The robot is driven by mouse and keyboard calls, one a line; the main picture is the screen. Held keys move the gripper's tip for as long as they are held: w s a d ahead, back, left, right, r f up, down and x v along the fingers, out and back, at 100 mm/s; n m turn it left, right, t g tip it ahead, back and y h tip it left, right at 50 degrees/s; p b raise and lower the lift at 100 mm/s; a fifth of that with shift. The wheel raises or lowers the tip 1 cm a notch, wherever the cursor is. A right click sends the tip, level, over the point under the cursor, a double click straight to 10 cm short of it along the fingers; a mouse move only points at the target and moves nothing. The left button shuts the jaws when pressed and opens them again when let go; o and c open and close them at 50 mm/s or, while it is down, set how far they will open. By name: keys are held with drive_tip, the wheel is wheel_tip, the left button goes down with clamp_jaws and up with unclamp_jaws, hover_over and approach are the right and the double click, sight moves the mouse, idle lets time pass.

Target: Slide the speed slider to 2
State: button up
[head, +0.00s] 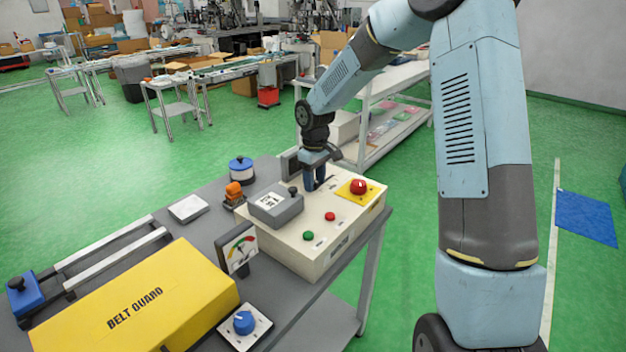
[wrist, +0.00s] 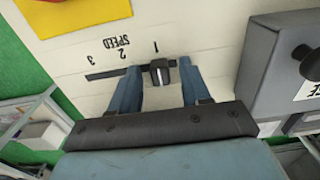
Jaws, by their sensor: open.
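The speed slider's dark knob (wrist: 160,72) shows in the wrist view, at the right part of its dark track (wrist: 105,74), by the mark 1. The mark 2 (wrist: 122,54) and the mark 3 (wrist: 92,59) lie to the left. My gripper (wrist: 157,73) is open, with one blue finger on each side of the knob and gaps between. In the head view my gripper (head: 314,184) points down at the top of the cream control box (head: 290,240) and hides the knob.
A grey box with a black knob (head: 276,205) stands beside my gripper, also in the wrist view (wrist: 275,65). A red button on a yellow plate (head: 358,187) is on the other side. Green (head: 308,236) and red (head: 330,216) buttons sit in front. A yellow belt guard (head: 140,300) lies left.

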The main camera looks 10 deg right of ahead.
clamp_jaws()
idle(0.4)
